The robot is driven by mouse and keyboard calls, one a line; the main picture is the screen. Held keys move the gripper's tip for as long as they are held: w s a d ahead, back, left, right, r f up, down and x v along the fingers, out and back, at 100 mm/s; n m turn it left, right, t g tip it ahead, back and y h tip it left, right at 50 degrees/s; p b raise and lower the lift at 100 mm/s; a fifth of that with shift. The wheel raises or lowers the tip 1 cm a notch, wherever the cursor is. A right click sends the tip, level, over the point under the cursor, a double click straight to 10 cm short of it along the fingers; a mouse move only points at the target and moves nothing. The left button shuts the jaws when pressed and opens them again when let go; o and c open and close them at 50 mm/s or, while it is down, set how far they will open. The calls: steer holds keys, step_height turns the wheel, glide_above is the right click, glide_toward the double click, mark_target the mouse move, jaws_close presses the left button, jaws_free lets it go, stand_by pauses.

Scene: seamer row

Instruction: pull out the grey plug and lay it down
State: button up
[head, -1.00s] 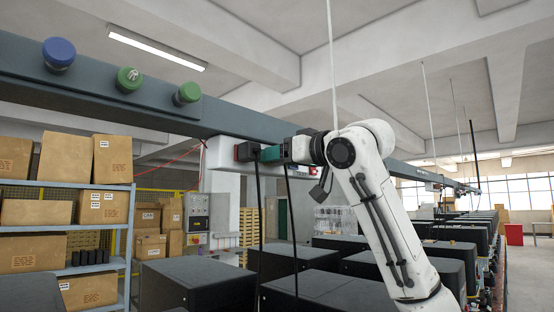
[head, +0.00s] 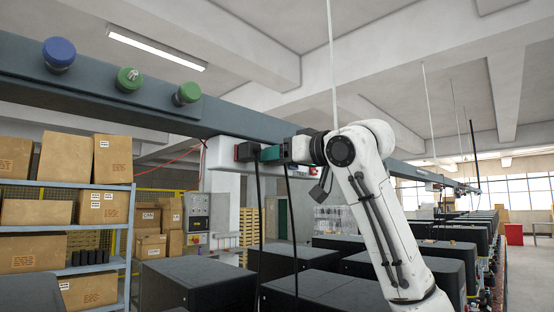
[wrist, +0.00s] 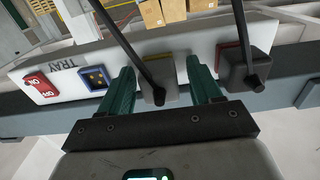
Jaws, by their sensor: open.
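My gripper (wrist: 160,68) is open, its two green fingers on either side of a dark grey plug (wrist: 157,91) with a yellow edge in the wrist view. The plug sits in the white socket strip, and a black cord runs from it. I cannot tell whether the fingers touch it. In the head view my gripper (head: 271,153) is up at the strip, and hides most of this plug. A second dark grey plug (wrist: 246,70) with a red edge sits to the right in the wrist view; it also shows in the head view (head: 242,152).
The white strip (wrist: 75,105) also has a red switch (wrist: 41,86), a blue socket (wrist: 95,77) and a TRAY label. It hangs on a long grey beam (head: 110,100). Black boxy machines (head: 190,279) stand below. Shelves with cartons (head: 65,208) are at left.

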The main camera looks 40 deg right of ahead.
jaws_close()
stand_by(0.5)
steer(key=shift+s, duration=0.2)
steer(key=shift+s+d+b, duration=0.15)
steer(key=shift+s+b, duration=0.7)
steer(key=shift+s, duration=1.95)
